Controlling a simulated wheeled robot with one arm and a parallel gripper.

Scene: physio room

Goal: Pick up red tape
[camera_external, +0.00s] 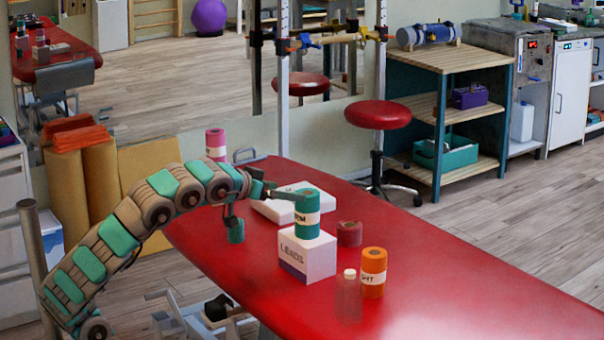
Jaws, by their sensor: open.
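The red tape (349,234) is a short dark red roll lying on the red treatment table (440,265), just right of a white box. My gripper (267,206) is open and empty above the table, left of the red tape and apart from it. One finger reaches right, close to a tall teal roll (307,215); I cannot tell if they touch.
The tall teal roll stands on the white LEADS box (306,257), between my gripper and the red tape. An orange roll (373,272) and a clear bottle (348,300) stand in front. A flat white box (275,211) and pink roll (216,142) are behind. The table's right is clear.

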